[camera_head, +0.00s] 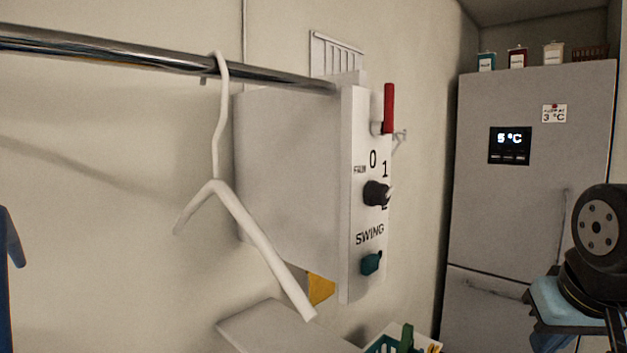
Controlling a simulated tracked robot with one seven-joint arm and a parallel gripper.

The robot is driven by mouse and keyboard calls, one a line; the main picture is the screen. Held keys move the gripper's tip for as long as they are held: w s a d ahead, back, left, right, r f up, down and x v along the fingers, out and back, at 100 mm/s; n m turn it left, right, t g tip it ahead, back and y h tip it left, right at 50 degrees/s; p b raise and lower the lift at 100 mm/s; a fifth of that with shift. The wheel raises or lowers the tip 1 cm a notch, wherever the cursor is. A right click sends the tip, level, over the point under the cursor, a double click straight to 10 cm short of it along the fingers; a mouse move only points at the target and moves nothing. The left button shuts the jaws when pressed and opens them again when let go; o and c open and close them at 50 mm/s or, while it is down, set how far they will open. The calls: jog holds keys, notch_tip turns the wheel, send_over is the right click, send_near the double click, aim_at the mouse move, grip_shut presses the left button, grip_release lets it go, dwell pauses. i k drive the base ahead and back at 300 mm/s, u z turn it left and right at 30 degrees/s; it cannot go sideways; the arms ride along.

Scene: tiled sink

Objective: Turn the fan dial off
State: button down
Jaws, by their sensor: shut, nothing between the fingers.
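The fan dial is a black knob (376,193) on the narrow white front of a control box (358,215), in the middle of the head view. Marks 0 and 1 stand above it, and a partly hidden mark, seemingly 2, is below right. The knob's pale tip points right, between the 1 and the lower mark; its exact setting is hard to tell. My gripper's fingers are not visible.
A teal SWING knob (371,263) sits below the dial, and a red lever (389,108) above. A white hanger (240,215) hangs from a chrome rail (150,56) left of the box. A fridge (530,230) stands right, with open space between it and the box.

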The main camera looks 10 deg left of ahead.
aim_at(375, 193)
jog(key=z, duration=0.55)
jog(key=k, duration=1.9)
jog(key=u, duration=0.65)
jog(key=i, duration=1)
